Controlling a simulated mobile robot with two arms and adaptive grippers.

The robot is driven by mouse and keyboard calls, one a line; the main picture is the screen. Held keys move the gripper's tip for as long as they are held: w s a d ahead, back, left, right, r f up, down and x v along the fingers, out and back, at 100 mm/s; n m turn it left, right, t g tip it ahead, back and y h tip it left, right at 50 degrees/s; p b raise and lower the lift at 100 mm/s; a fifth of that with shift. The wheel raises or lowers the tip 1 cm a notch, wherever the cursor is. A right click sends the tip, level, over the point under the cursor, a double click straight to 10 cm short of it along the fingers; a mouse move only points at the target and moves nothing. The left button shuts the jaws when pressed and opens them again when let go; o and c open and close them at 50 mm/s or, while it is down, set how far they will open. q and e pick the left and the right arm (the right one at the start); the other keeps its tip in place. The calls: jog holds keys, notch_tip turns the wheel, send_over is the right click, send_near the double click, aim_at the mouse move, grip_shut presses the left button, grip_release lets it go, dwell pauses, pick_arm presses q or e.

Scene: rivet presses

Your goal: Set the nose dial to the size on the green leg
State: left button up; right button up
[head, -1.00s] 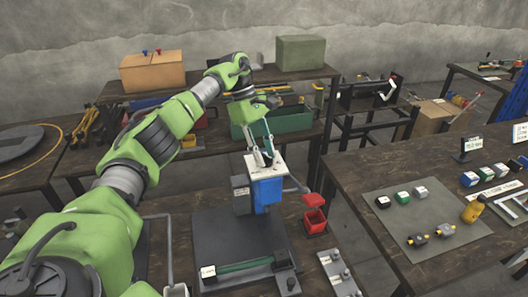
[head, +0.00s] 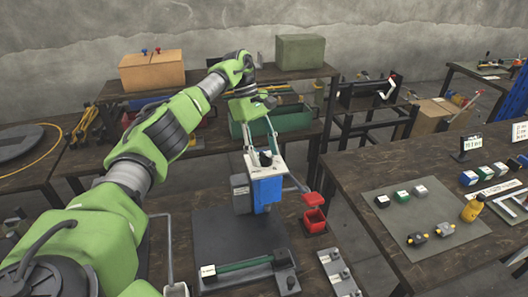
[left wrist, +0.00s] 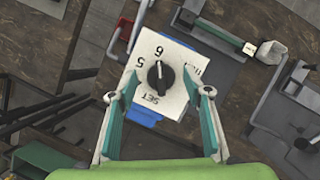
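The nose dial is a black knob (left wrist: 160,76) on a white plate (left wrist: 178,101) marked 5, 6, SET and another mark at the right. The knob's light line points towards the 6. In the head view the plate (head: 252,171) sits on top of the blue press head (head: 267,191). My left gripper (left wrist: 159,95) is open above it, its fingers apart on either side of the knob and clear of it. The green leg (head: 245,265) lies on the press base with a white tag (head: 208,271), too small to read. My right gripper is out of view.
The right table (head: 365,172) holds a grey mat with small blocks, a yellow bottle (head: 473,208) and a small sign (head: 472,143). A green tray (head: 290,118) is behind the press.

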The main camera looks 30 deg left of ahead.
pick_arm(q)
jog(key=v, duration=0.7)
jog(key=shift+r, duration=0.2)
jog(key=shift+a, duration=0.15)
dwell(0.6)
